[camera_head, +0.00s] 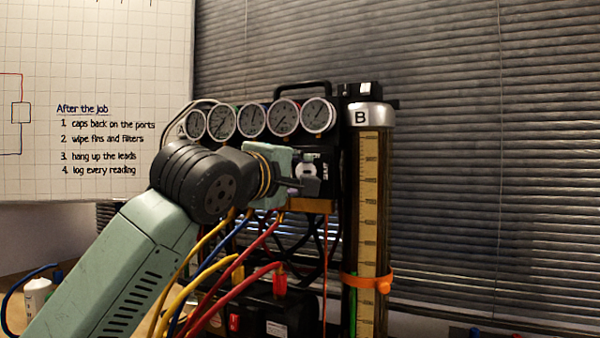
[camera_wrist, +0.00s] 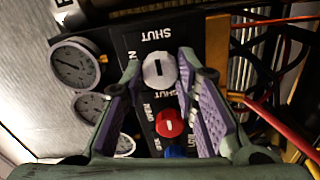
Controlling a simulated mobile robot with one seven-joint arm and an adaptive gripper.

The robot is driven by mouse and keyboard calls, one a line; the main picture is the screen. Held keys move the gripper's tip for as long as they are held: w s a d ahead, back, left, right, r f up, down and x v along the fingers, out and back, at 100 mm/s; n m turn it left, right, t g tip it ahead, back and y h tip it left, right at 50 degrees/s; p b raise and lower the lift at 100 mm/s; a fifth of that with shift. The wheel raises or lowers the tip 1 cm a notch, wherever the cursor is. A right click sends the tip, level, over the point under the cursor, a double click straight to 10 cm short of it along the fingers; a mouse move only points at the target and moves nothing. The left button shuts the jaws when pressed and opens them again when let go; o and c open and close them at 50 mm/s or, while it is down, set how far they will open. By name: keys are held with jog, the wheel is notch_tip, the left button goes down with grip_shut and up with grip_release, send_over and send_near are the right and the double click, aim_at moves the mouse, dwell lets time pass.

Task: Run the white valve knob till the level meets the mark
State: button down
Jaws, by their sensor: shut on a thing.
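The white valve knob (camera_wrist: 159,70) sits on a black panel under the word SHUT, its slot roughly in line with the panel's length. My gripper (camera_wrist: 160,66) is shut on it, one fingertip at each side. In the head view my gripper (camera_head: 308,184) reaches the panel, and the white knob (camera_head: 307,170) shows partly behind the fingers. The tall sight tube B (camera_head: 369,220) stands right of the panel with a tan scale. An orange band (camera_head: 367,282) circles it low down. A thin green column (camera_head: 352,305) shows at its lower left, its top close to the band; the exact gap is unclear.
A red knob (camera_wrist: 169,123) and a partly hidden blue knob (camera_wrist: 176,151) lie along the panel from the white one. A row of round dials (camera_head: 252,120) runs above my gripper. Red, yellow and blue hoses (camera_head: 232,275) hang below it.

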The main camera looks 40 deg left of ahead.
jog(key=c, duration=1.2)
grip_release()
jog(key=shift+c, duration=0.2)
jog(key=shift+s, duration=0.1)
jog(key=v, duration=1.1)
jog(key=shift+s, duration=0.4)
